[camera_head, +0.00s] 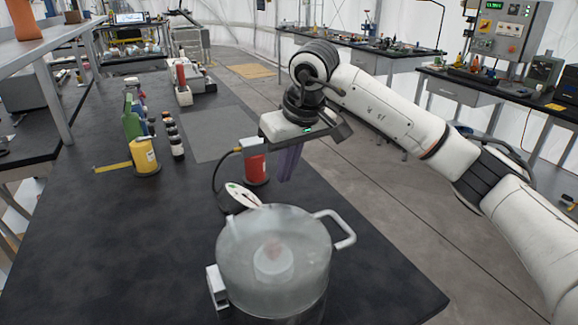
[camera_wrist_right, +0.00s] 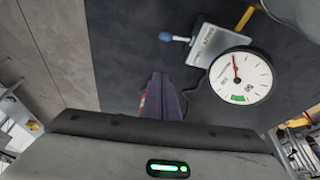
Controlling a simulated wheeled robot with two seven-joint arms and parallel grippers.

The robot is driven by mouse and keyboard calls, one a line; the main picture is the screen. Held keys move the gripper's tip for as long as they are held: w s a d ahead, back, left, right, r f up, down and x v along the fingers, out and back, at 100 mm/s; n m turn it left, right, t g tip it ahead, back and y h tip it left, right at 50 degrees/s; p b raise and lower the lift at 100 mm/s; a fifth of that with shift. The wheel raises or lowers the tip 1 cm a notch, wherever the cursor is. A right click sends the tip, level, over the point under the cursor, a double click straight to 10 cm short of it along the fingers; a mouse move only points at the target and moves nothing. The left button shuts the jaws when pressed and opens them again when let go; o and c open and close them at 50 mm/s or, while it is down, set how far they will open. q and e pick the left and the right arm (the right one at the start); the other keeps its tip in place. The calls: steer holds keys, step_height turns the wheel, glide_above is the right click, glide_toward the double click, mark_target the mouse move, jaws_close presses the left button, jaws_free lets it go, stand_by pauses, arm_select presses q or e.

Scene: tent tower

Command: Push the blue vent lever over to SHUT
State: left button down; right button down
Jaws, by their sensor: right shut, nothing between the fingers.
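The blue vent lever (camera_wrist_right: 166,37) shows in the right wrist view as a blue knob on a thin rod, at the left side of a small metal plate (camera_wrist_right: 214,44). The plate has lettering too small to read. I cannot make out the lever in the head view. My right gripper (camera_head: 284,178) points down beside the red cylinder, its dark purple fingers shut and empty. In the wrist view its fingertips (camera_wrist_right: 160,76) appear below the blue knob, with a visible gap between them in the picture. My left gripper is not in view.
A round white gauge (camera_head: 241,197) lies behind a translucent lidded vessel (camera_head: 275,270) with a side handle. A red cylinder (camera_head: 256,168) with a hose stands near my gripper. The black tabletop (camera_head: 110,250) is clear at front left.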

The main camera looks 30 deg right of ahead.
steer(key=x, duration=0.6)
steer(key=s, duration=0.3)
steer(key=shift+d+f+p, duration=0.1)
steer(key=shift+f+p, duration=0.15)
steer(key=shift+p, duration=0.15)
steer(key=shift+s+f, duration=0.1)
steer(key=shift+s, duration=0.4)
